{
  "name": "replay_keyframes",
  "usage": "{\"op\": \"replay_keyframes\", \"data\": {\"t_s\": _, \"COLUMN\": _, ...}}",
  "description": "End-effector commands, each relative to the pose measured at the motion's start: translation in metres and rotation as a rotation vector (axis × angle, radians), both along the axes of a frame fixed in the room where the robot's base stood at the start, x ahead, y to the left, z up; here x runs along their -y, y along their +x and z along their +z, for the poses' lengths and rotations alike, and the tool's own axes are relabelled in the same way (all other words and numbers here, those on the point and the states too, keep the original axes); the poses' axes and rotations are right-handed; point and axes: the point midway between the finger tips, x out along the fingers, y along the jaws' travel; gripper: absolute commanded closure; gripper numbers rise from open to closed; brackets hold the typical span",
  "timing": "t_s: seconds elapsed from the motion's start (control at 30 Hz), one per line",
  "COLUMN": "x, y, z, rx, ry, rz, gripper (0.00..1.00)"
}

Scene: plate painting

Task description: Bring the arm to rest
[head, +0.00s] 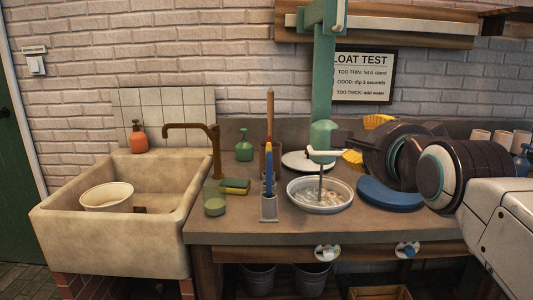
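My arm comes in from the right in the head view, with white and dark links. My gripper (346,143) points left at its end, just right of a green stand (321,135). Its dark fingers are small and partly merge with things behind, so I cannot tell whether they are open or hold anything. A thin rod goes down from the stand into a pale round bowl (320,207) with whitish contents. A blue round disc (390,194) lies on the counter under my arm.
A stone sink (120,245) with a pale tub (107,196) is on the left. A tool holder (269,207), a green-yellow sponge (235,186) and a green soap bottle (244,146) stand on the counter (240,231). White cups (480,138) are behind my arm. Yellow scalloped pieces (379,121) show behind my gripper.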

Motion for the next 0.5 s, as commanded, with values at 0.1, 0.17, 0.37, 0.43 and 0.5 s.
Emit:
{"op": "replay_keyframes", "data": {"t_s": 0.1, "x": 0.000, "y": -0.001, "z": 0.001, "rx": -0.009, "ry": -0.012, "rz": 0.003, "gripper": 0.50}}
{"op": "replay_keyframes", "data": {"t_s": 0.17, "x": 0.000, "y": -0.002, "z": 0.000, "rx": -0.024, "ry": -0.033, "rz": 0.007, "gripper": 0.50}}
{"op": "replay_keyframes", "data": {"t_s": 0.37, "x": 0.000, "y": -0.008, "z": -0.005, "rx": -0.077, "ry": -0.110, "rz": 0.029, "gripper": 0.50}}
{"op": "replay_keyframes", "data": {"t_s": 0.43, "x": 0.000, "y": -0.011, "z": -0.008, "rx": -0.101, "ry": -0.145, "rz": 0.039, "gripper": 0.50}}
{"op": "replay_keyframes", "data": {"t_s": 0.5, "x": 0.000, "y": -0.014, "z": -0.010, "rx": -0.127, "ry": -0.180, "rz": 0.051, "gripper": 0.50}}
